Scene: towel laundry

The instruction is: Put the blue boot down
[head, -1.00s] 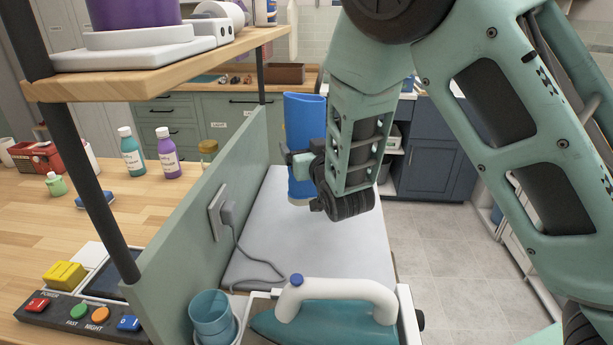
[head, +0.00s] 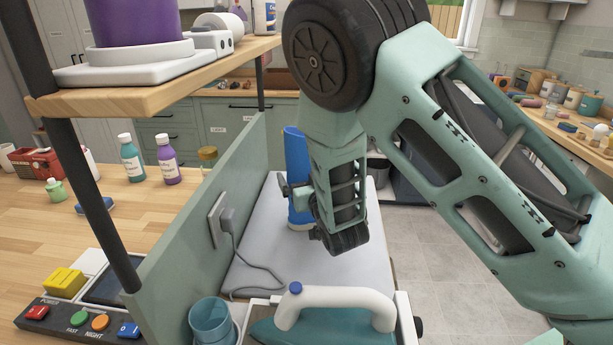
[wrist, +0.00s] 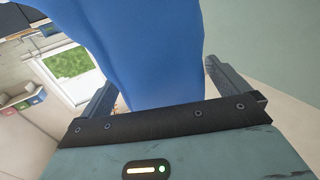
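In the wrist view the blue boot (wrist: 140,50) fills the space between the two fingers of my gripper (wrist: 160,85). Both fingertips meet its sides, so the gripper looks shut on it. The boot's toe is not clearly seen.
The green divider (head: 190,235) with a plug and cord runs along the left of the surface. An iron (head: 330,315) and a teal cup (head: 211,318) stand at the front. A wooden shelf (head: 150,78) overhangs the left.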

